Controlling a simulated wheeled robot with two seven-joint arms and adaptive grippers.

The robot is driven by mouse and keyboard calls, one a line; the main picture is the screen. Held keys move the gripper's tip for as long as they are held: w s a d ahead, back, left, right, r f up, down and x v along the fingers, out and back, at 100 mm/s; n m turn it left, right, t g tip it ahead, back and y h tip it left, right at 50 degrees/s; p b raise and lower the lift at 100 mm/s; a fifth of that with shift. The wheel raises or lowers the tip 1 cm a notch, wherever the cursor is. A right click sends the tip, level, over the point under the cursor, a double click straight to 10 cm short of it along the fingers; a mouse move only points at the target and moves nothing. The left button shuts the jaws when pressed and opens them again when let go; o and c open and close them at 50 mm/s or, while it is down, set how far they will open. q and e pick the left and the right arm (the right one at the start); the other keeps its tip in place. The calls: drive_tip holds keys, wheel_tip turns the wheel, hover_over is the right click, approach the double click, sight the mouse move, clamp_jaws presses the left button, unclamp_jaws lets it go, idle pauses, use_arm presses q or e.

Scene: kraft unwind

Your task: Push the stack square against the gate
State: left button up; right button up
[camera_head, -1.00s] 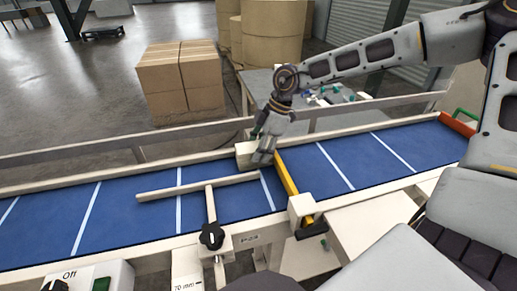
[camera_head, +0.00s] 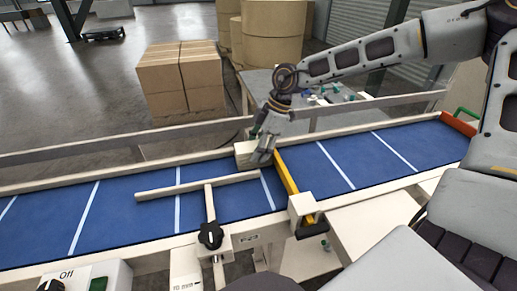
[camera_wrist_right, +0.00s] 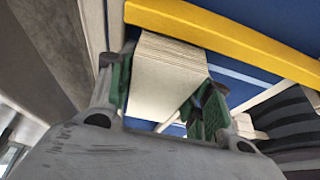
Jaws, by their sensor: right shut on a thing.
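The pale stack of thin sheets (camera_wrist_right: 165,75) sits between the green finger pads of my right gripper (camera_wrist_right: 162,95) in the right wrist view. The gripper is shut on it. The yellow gate bar (camera_wrist_right: 225,35) runs right along the stack's far edge there; I cannot tell whether they touch along the full width. In the head view my right gripper (camera_head: 261,150) is low over the belt's far side. The stack (camera_head: 243,152) shows beside its fingers, partly hidden, left of the gate (camera_head: 287,175). My left gripper is out of view.
A blue belt (camera_head: 130,212) with white lines runs across. A pale guide bar (camera_head: 195,186) with a black knob (camera_head: 211,236) lies over it. A control box (camera_head: 85,278) stands at the lower left. A cardboard stack (camera_head: 180,80) stands behind the far rail (camera_head: 110,142).

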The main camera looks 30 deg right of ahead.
drive_tip(key=o, duration=1.1)
drive_tip(key=v, duration=1.2)
idle(1.0)
